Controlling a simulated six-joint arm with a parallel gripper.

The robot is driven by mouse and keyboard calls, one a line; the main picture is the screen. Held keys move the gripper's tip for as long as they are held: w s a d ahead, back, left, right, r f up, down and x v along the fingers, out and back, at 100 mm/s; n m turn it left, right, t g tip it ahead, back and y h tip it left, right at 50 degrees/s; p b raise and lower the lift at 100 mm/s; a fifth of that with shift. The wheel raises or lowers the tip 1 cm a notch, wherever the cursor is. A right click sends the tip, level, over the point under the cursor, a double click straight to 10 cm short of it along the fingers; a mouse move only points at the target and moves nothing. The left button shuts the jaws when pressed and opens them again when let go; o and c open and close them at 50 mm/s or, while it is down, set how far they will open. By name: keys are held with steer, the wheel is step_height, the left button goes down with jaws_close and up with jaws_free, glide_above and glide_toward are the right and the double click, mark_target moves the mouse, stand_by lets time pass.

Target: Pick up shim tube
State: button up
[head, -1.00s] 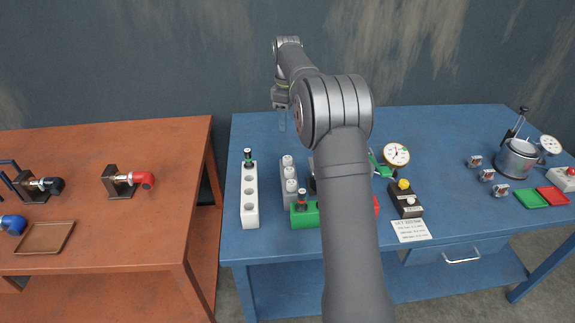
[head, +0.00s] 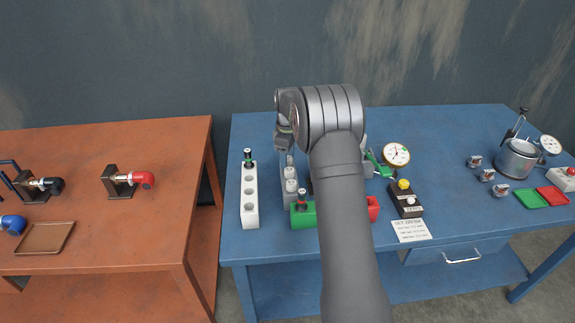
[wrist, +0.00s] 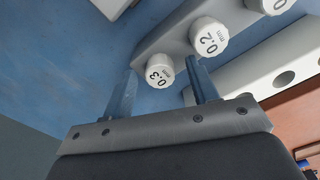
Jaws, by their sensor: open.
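Shim tubes with white caps stand in a row in a grey rack (wrist: 155,45). In the wrist view the caps read 0.3 mm (wrist: 160,73) and 0.2 mm (wrist: 209,38), and a third cap (wrist: 268,4) is cut off by the top edge. My gripper (wrist: 162,66) is open, and the 0.3 mm cap shows between its two fingers; I cannot tell whether they touch it. In the head view my gripper (head: 286,152) is over the far end of the rack (head: 290,200), partly hiding the far tube. A nearer tube (head: 291,186) shows clear.
A white holed rack (head: 249,208) stands close on the left, with a dark green-topped part at its far end. A green block (head: 304,217) is in front. A dial gauge (head: 396,154) and button box (head: 405,200) stand to the right. My arm hides the table's middle.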

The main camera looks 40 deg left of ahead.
steer(key=shift+f, duration=0.1)
steer(key=shift+c, duration=0.4)
steer(key=c, duration=1)
